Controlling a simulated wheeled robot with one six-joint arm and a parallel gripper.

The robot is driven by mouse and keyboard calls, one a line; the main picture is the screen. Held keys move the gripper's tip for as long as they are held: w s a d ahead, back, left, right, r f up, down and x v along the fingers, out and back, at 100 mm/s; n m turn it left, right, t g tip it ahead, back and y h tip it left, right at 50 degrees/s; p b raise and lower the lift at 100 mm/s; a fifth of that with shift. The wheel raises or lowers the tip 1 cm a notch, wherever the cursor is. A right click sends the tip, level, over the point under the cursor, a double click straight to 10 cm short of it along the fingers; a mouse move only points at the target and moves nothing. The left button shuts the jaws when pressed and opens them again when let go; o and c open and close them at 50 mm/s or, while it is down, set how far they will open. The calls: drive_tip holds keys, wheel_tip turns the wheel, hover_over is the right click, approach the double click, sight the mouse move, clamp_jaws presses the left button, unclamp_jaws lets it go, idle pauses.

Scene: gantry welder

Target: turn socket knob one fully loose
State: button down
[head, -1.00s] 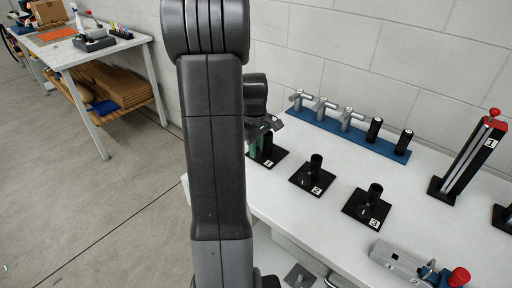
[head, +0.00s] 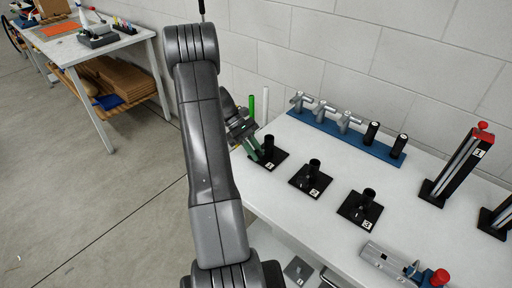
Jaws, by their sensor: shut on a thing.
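Socket one (head: 271,150) is a black upright tube on a square black base marked 1, at the left part of the white table in the head view. My gripper (head: 257,154) is at the left side of this socket, low beside its tube, with green fingers tilted down toward it. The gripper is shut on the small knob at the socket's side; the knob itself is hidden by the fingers. Sockets two (head: 313,169) and three (head: 368,196) stand to the right, each with a small dark knob at its side.
A blue rack (head: 330,124) with several grey and black tools lies at the back. A green rod (head: 251,106) and a white rod (head: 265,107) stand behind my gripper. A black post with red top (head: 460,165) and a grey fixture (head: 391,262) are at right.

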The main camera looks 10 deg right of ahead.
drive_tip(key=shift+w+f+g+h, duration=0.15)
drive_tip(key=shift+g+h, duration=0.65)
drive_tip(key=shift+g, duration=0.2)
drive_tip(key=shift+a, duration=0.1)
drive_tip(key=c, duration=1.4)
unclamp_jaws()
drive_tip(key=shift+o, duration=0.2)
drive_tip(key=p+v, duration=0.6)
drive_tip(key=v, duration=0.7)
drive_tip(key=shift+w+a, duration=0.2)
drive_tip(key=shift+w, duration=0.15)
